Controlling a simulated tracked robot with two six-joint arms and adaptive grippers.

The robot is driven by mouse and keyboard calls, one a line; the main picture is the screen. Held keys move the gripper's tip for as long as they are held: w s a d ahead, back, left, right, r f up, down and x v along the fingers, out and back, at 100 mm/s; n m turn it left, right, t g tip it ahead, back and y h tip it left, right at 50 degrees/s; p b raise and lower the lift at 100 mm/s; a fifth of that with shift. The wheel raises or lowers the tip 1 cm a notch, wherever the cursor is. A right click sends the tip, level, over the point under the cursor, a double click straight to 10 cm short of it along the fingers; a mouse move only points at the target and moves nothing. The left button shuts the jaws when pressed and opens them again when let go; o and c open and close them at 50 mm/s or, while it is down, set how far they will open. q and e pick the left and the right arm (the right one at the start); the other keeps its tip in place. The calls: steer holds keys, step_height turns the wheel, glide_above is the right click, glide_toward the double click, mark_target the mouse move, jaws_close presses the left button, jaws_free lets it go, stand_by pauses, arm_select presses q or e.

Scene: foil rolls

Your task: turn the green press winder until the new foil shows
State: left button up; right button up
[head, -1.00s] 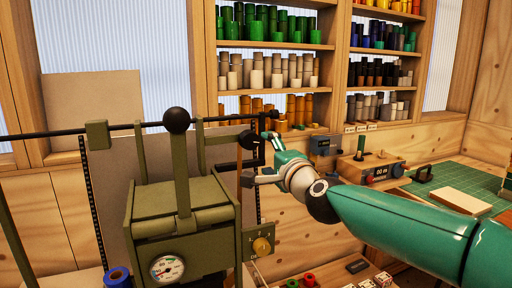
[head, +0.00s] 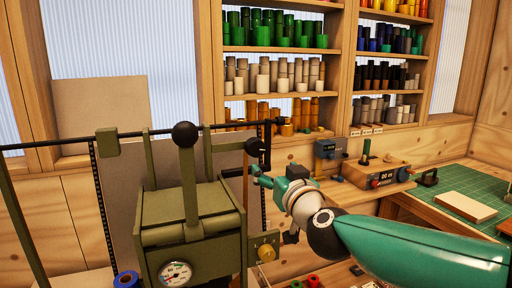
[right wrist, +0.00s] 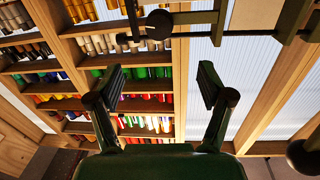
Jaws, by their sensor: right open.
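The green press (head: 190,215) stands left of centre in the head view, with a dial on its front and a lever with a black ball on top. The foil on the press cannot be made out. My left gripper is out of view.
Shelves (head: 283,50) of coloured foil rolls stand behind. A blue roll (head: 126,279) lies at the lower left by the press. The press lever (head: 187,180) stands upright near the knob.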

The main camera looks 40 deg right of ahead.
mark_target(257, 150)
steer(key=x, duration=0.8)
steer(key=p+x, duration=0.1)
steer(key=x, duration=0.7)
steer(key=shift+f+p, duration=0.2)
steer(key=shift+p, duration=0.1)
steer(key=shift+s, duration=0.1)
steer(key=shift+c, duration=0.3)
steer(key=c, duration=1.1)
